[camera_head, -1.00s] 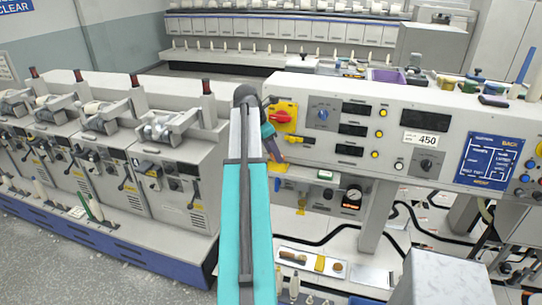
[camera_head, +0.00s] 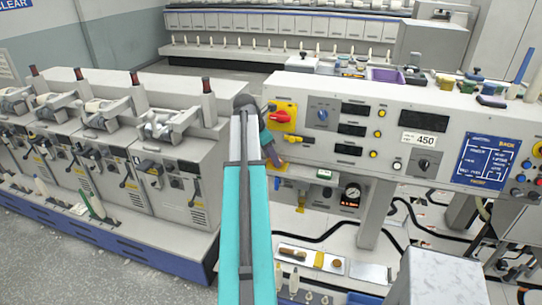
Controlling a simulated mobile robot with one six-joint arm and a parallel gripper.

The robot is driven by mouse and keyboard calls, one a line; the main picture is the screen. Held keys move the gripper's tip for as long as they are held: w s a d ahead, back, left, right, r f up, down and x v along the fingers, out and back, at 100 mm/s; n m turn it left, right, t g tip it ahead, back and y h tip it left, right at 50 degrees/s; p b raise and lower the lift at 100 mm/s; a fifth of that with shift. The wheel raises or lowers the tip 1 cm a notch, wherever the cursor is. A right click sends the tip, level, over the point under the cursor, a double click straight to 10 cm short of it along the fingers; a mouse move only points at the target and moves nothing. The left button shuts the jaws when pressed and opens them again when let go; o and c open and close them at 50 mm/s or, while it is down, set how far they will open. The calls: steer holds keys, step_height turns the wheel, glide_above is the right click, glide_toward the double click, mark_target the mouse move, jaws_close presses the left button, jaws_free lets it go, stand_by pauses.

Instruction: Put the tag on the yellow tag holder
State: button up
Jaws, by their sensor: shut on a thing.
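My arm reaches up from the bottom centre to the grey control panel. My gripper (camera_head: 275,160) is shut, at the panel's left end below the red knob. The tag between its fingers is too small and covered to make out. A yellow piece (camera_head: 279,168), apparently the yellow tag holder, shows right at the fingertips at the panel's lower edge. It is partly hidden by the gripper, and I cannot tell whether the tag touches it.
A red knob on a yellow plate (camera_head: 283,116) and a yellow lever (camera_head: 299,140) sit just above the gripper. A "450" card (camera_head: 424,139) is on the panel. A small tray (camera_head: 288,252) lies below. Machines with bobbins (camera_head: 165,175) stand left.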

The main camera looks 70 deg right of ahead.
steer(key=shift+f, duration=0.25)
steer(key=shift+a+f, duration=0.1)
steer(key=shift+f, duration=0.5)
steer(key=o, duration=0.8)
steer(key=shift+f, duration=0.1)
steer(key=shift+c, duration=0.2)
steer(key=shift+r, duration=0.75)
steer(key=b+v, duration=0.3)
steer(key=v, duration=0.8)
steer(key=shift+r+b, duration=0.4)
steer(key=shift+w+f, duration=0.1)
steer(key=shift+w, duration=0.1)
